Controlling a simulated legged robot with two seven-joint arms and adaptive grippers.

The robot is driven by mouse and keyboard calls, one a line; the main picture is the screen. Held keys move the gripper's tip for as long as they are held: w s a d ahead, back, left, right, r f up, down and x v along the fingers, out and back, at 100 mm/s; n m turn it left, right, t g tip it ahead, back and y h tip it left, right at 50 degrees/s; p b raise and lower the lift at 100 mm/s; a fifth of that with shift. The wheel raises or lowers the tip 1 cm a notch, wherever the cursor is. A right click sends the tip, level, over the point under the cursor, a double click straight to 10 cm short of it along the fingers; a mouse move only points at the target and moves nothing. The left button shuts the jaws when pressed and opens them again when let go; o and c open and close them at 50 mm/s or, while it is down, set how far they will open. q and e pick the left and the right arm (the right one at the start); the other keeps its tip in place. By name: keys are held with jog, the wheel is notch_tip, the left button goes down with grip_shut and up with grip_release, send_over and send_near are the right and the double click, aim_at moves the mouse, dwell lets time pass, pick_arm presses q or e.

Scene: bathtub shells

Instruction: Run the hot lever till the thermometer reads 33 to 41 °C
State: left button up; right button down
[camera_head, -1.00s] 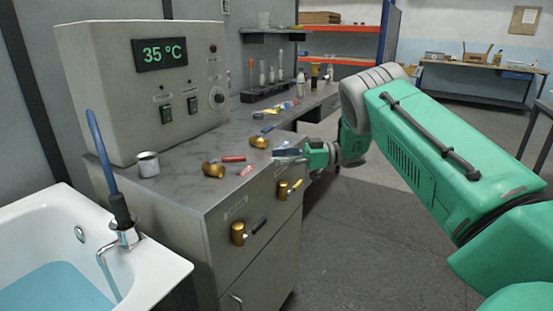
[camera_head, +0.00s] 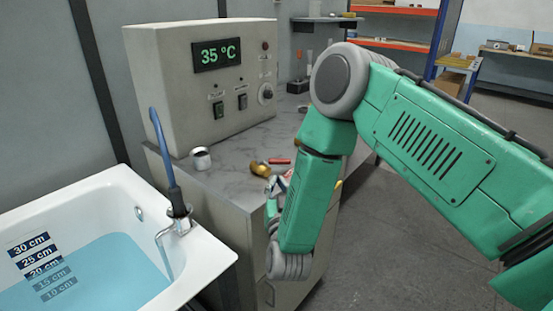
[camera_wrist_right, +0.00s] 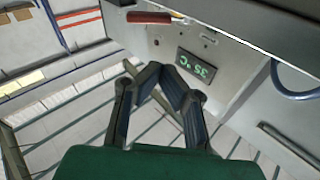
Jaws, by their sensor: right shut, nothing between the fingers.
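The thermometer display (camera_head: 219,53) on the grey control box reads 35 °C; it also shows upside down in the right wrist view (camera_wrist_right: 195,67). The white tub (camera_head: 105,190) holds blue water (camera_head: 100,275), and a stream runs from the metal tap (camera_head: 172,232) at its corner. My right gripper (camera_wrist_right: 165,70) is shut and empty, its fingertips together. In the head view my right arm mostly hides it, in front of the cabinet. The brass levers on the cabinet front are largely hidden by that arm, so their positions cannot be told. My left gripper is out of view.
A metal cup (camera_head: 201,158), a brass piece (camera_head: 260,169) and a red-handled item (camera_head: 279,161) are on the counter. A depth scale (camera_head: 42,265) marks the tub wall. Open floor lies to the right.

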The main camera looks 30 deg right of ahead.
jog(key=s+a+g+h, duration=0.1)
jog(key=s+a+g, duration=0.2)
jog(key=s, duration=0.1)
send_near(280, 164)
jog(key=p+x, duration=0.1)
jog(key=x, duration=0.6)
jog(key=shift+w, duration=0.2)
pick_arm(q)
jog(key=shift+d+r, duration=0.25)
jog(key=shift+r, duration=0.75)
pick_arm(e)
jog(key=shift+w+d+f, duration=0.1)
jog(key=shift+w+d, duration=0.1)
jog(key=shift+d, duration=0.4)
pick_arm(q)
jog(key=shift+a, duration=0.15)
pick_arm(e)
jog(key=shift+a, duration=0.2)
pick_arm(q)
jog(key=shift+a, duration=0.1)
pick_arm(e)
jog(key=shift+w+n, duration=0.1)
jog(key=shift+n, duration=0.2)
